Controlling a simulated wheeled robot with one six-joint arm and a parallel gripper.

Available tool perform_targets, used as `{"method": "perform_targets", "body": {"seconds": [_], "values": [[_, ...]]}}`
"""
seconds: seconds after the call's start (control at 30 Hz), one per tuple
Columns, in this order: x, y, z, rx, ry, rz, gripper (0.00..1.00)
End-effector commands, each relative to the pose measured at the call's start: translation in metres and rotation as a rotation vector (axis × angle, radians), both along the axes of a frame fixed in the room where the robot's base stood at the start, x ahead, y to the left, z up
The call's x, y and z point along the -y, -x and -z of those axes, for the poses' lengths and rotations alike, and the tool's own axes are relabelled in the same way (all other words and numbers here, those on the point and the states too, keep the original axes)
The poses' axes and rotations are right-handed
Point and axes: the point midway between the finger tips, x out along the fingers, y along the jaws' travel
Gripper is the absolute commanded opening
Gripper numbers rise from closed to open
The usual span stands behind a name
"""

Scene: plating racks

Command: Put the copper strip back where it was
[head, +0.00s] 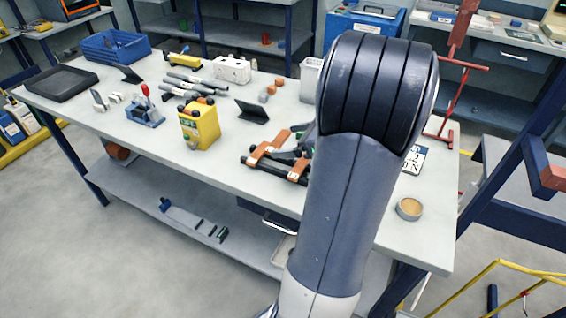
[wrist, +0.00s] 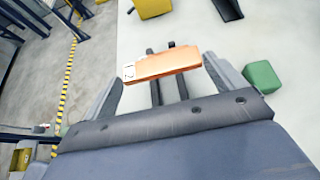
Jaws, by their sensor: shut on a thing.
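The copper strip (wrist: 165,65), flat with a white label at its left end, lies across between the two fingers of my gripper (wrist: 163,85) in the wrist view. My gripper is shut on it. Two dark parallel bars of the rack (wrist: 184,88) show beneath and beyond the strip; I cannot tell whether it touches them. In the head view the dark rack (head: 272,175) is on the table, with copper-coloured strips (head: 265,148) across it, partly hidden by my arm. I cannot tell there which strip is held.
A green block (wrist: 262,78) lies right of my gripper. A yellow box (head: 201,125) and a dark stand (head: 252,110) are left of the rack on the table. A round tin (head: 409,209) and a red stand (head: 447,130) are to the right. The table's front edge is close.

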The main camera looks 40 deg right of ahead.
Motion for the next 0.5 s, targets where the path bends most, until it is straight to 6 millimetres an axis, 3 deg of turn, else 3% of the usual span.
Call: {"method": "perform_targets", "body": {"seconds": [0.5], "values": [[0.000, 0.000, 0.060, 0.001, -0.001, -0.001, 0.54]]}}
